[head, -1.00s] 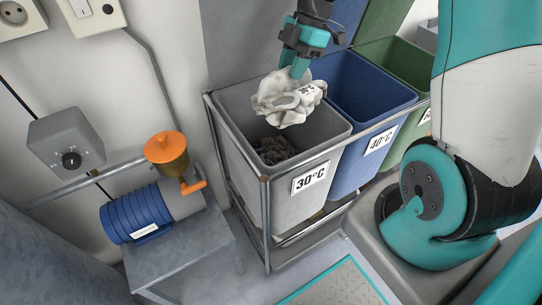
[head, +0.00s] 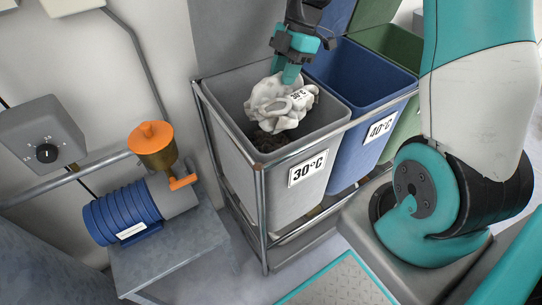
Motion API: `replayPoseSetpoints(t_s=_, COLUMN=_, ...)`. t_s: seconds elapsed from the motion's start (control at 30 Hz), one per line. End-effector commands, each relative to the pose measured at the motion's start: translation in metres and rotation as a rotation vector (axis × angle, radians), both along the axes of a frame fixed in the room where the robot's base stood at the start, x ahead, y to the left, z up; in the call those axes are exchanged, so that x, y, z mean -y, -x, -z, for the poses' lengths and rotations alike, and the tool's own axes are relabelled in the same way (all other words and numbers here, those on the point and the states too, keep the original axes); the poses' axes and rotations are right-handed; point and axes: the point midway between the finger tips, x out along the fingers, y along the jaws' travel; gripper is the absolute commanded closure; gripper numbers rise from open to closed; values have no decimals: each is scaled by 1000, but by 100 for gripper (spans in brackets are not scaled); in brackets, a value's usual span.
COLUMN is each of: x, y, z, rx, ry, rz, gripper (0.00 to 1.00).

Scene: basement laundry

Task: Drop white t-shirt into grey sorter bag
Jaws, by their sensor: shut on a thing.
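The white t-shirt (head: 277,107) is a crumpled bundle with a 30°C tag on it. My gripper (head: 289,76) is shut on its top and holds it over the mouth of the grey sorter bag (head: 285,197). The bag is open at the top and carries a 30°C label on its front. Dark crumpled cloth (head: 265,140) lies inside it, partly hidden by the t-shirt. Whether the t-shirt touches the dark cloth I cannot tell.
A blue 40°C bag (head: 358,95) and a green bag (head: 397,48) stand to the right in the same metal frame (head: 263,215). A blue pump (head: 122,213) with an orange-capped cup (head: 152,142) sits on a grey stand at left.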

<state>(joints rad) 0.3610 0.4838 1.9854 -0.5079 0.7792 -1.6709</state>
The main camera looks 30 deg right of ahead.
Motion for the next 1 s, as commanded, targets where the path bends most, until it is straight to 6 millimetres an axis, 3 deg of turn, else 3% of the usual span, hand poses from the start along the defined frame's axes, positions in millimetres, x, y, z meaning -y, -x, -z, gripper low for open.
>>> replayPoseSetpoints(t_s=0.07, x=0, y=0, z=-1, rx=0, ry=0, rz=0, gripper=100)
replayPoseSetpoints(t_s=0.1, x=0, y=0, z=-1, rx=0, ry=0, rz=0, gripper=69)
replayPoseSetpoints(t_s=0.23, x=0, y=0, z=-1, rx=0, ry=0, rz=0, gripper=41)
replayPoseSetpoints(t_s=0.57, x=2, y=0, z=-6, rx=1, ry=0, rz=1, gripper=41)
replayPoseSetpoints(t_s=1.0, x=27, y=-2, z=-66, rx=1, ry=0, rz=0, gripper=41)
